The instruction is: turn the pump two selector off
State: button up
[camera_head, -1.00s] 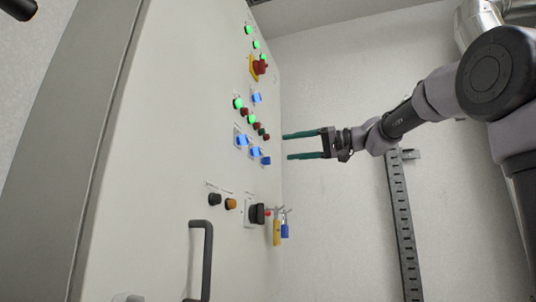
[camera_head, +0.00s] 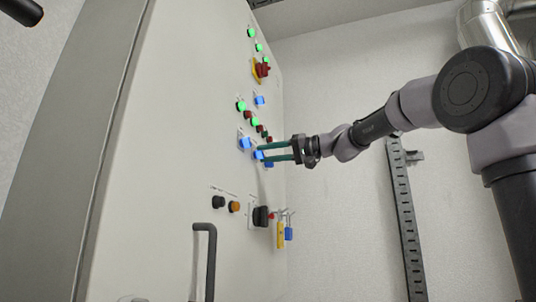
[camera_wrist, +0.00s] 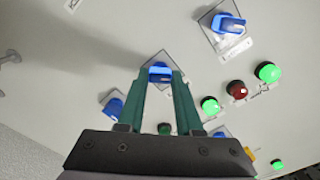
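Several blue selectors sit on the cabinet's front panel; their labels are too small to read, so I cannot confirm which is pump two. My gripper (camera_head: 260,153) is at the panel, at the middle blue selector (camera_head: 259,155) of the lower row. In the wrist view this selector (camera_wrist: 159,72) lies between the green fingertips (camera_wrist: 160,76) and fills the gap, so the gripper looks shut on its knob. Another blue selector (camera_head: 246,143) is to its upper left in the head view, and a third (camera_head: 268,163) is partly hidden just below my gripper.
Green lamps (camera_head: 241,106) and small red buttons are close above the selectors. A red emergency knob (camera_head: 262,70) is higher up. Below are a black rotary switch (camera_head: 261,216), hanging padlocks (camera_head: 281,235) and a door handle (camera_head: 205,260).

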grip_shut()
jog(key=m, duration=0.8)
jog(key=shift+m, duration=0.3)
dwell(0.4)
jog(key=o, duration=0.7)
grip_release()
